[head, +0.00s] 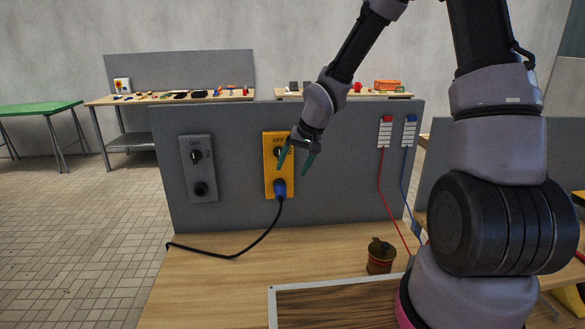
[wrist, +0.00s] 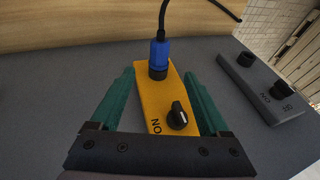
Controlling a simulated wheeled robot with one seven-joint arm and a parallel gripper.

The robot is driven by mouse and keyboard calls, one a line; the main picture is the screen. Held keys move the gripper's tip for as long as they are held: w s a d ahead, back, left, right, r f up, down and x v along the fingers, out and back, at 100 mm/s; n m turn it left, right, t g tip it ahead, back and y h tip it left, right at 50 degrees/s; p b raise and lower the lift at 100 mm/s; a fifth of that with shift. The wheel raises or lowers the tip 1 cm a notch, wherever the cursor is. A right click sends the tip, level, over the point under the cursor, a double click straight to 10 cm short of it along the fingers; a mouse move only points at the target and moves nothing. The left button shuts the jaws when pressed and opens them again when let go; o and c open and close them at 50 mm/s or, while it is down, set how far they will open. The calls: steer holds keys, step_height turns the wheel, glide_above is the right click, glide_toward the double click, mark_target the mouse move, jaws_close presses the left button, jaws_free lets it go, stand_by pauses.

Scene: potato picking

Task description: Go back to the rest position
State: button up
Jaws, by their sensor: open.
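My gripper (head: 294,163) is open and empty, in front of the yellow switch box on the grey panel. In the wrist view its two green fingers (wrist: 165,95) are spread, one to each side of the yellow box (wrist: 157,97), and I cannot tell whether they touch it. The yellow switch box (head: 271,185) carries a black knob (wrist: 177,116) near its "ON" mark. A blue plug (head: 280,188) sits in its lower socket, with a black cable (head: 262,238) running down to the table. The plug also shows in the wrist view (wrist: 159,55).
A grey switch box (head: 199,180) is left of the yellow one on the panel (head: 235,215). Red and blue leads (head: 384,180) hang at the right. A brown pot (head: 380,258) and a framed board (head: 275,312) are on the wooden table (head: 200,285).

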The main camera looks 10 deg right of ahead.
steer(key=s+d+r+m+t+h, duration=0.1)
steer(key=s+d+r+h, duration=0.1)
steer(key=s+d+r, duration=0.35)
steer(key=s+d+r+m+t+h, duration=0.1)
steer(key=s+d+r, duration=0.1)
steer(key=d+r, duration=0.6)
steer(key=s+d+r+m+t+y, duration=0.1)
steer(key=s+d+r, duration=0.1)
steer(key=s+r, duration=1.1)
steer(key=shift+s+d+m+t+y, duration=0.3)
steer(key=shift+s+d, duration=0.05)
steer(key=shift+s, duration=0.8)
